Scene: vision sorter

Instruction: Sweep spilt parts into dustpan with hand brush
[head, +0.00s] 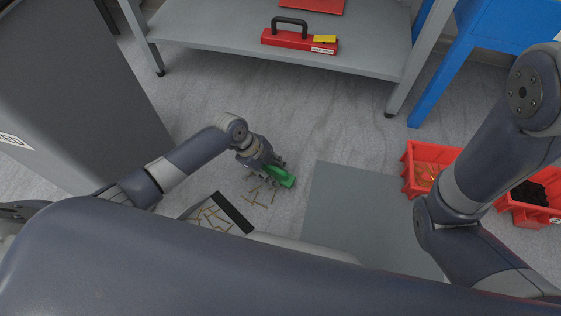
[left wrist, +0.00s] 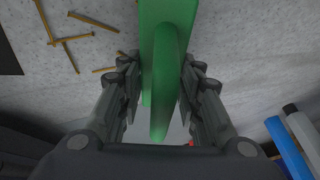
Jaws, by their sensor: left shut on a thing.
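My left gripper (head: 274,168) is shut on the green hand brush (head: 280,177) low over the floor. In the left wrist view the brush's green handle (left wrist: 163,70) stands between the two fingers. Brass-coloured long thin spilt parts (head: 262,190) lie scattered on the floor beside the brush; several also show in the left wrist view (left wrist: 72,52). The dustpan (head: 234,212), with a black front lip, lies to the lower left of the brush and has several parts in it. My body hides its lower part. My right gripper is out of view; only its arm shows at the right.
A grey mat (head: 350,210) lies right of the brush. Red bins (head: 410,172) stand further right, one with orange contents. A grey shelf unit (head: 240,55) holding a red toolbox (head: 298,41) stands behind. A grey cabinet (head: 80,80) stands left. Floor between brush and shelf is clear.

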